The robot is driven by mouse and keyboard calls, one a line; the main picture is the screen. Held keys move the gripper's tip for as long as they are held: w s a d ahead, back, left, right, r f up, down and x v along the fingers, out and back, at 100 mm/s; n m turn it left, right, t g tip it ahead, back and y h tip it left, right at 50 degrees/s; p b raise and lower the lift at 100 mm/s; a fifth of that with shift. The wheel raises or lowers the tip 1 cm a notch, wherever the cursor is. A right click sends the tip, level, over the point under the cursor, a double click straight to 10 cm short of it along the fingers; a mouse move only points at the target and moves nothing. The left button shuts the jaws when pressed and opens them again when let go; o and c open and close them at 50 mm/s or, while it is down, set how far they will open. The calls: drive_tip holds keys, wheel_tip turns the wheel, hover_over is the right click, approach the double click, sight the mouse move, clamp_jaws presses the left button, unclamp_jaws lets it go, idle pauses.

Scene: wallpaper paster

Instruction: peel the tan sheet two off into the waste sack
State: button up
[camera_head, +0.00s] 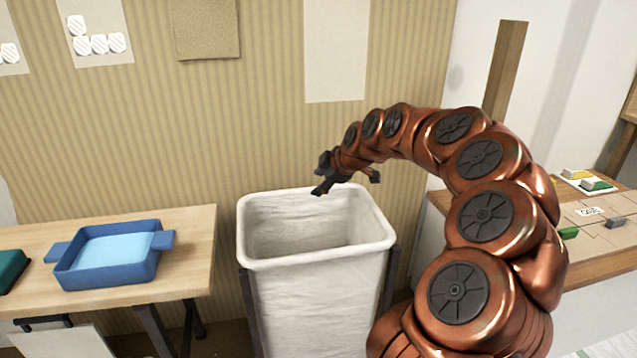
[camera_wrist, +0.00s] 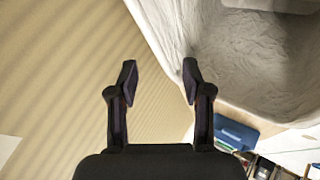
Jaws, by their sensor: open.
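The waste sack (camera_head: 315,300) is white and wrinkled, with an open rectangular mouth, and stands in front of the striped wall. It also shows at the upper right of the wrist view (camera_wrist: 250,50). A tan speckled sheet (camera_head: 205,30) is on the wall at the upper left of the sack. I cannot read a number on it. My gripper (camera_head: 347,183) is at the sack's back rim, near the wall. In the wrist view its two dark fingers (camera_wrist: 159,75) are apart, with nothing between them. The right finger overlaps the sack's edge; I cannot tell whether they touch.
A pale cream panel (camera_head: 336,50) is on the wall above the sack. A patterned sheet (camera_head: 97,35) hangs farther left. A wooden table (camera_head: 190,232) with a blue tray (camera_head: 110,275) stands left of the sack. Another table (camera_head: 578,270) with small items stands right.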

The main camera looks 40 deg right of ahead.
drive_tip(key=v, duration=1)
drive_tip(key=shift+s+r, duration=0.2)
drive_tip(key=shift+r, duration=0.05)
